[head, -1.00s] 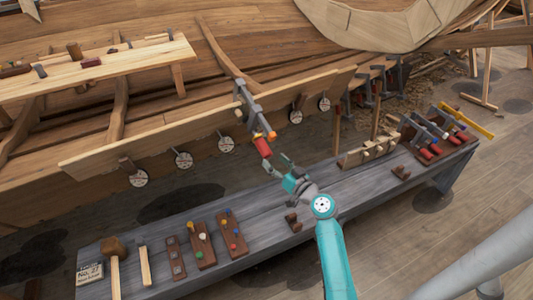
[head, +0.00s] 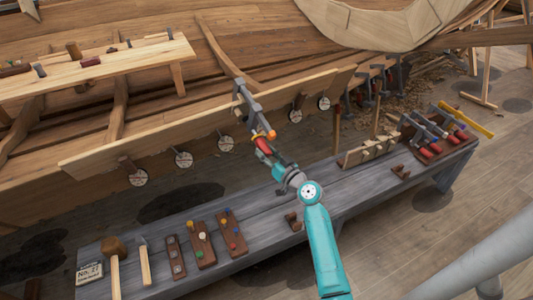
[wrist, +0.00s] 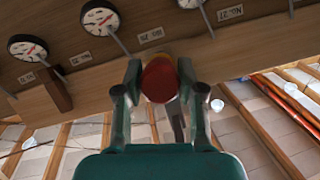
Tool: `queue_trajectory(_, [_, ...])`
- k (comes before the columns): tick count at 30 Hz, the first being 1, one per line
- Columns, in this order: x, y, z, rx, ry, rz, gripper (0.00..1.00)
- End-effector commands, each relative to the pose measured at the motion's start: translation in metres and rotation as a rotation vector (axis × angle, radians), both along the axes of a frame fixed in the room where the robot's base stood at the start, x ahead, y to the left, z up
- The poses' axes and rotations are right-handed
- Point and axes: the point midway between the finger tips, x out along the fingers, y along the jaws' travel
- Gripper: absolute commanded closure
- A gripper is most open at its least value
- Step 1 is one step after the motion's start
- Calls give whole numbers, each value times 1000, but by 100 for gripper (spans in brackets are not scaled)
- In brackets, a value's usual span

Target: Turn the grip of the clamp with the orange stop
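The clamp with the orange stop (head: 271,134) sits on the edge of the plank along the hull in the head view. Its grey bar (head: 250,104) slants down to the right. Its red grip (head: 263,146) points down toward my gripper (head: 270,159). In the wrist view the round end of the red grip (wrist: 160,80) lies between the two fingers of my gripper (wrist: 160,72). The fingers appear to touch it on both sides. A bit of the orange stop shows just behind the grip, and most of the clamp is hidden there.
A grey bench (head: 270,205) below carries a mallet (head: 114,250), a hammer, peg boards and a rack of other clamps (head: 430,135). A wooden stand (head: 370,153) is right of my gripper.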

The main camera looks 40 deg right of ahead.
Motion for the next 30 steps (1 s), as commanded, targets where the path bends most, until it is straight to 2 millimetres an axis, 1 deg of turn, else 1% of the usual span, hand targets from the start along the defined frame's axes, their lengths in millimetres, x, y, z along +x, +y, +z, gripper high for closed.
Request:
queue_trajectory(5, [0, 0, 0, 6, -2, 2, 96])
queue_trajectory(11, [0, 0, 0, 62, -11, 25, 96])
queue_trajectory(24, [0, -1, 0, 328, -55, 132, 96])
queue_trajectory(30, [0, -1, 0, 420, -71, 170, 96])
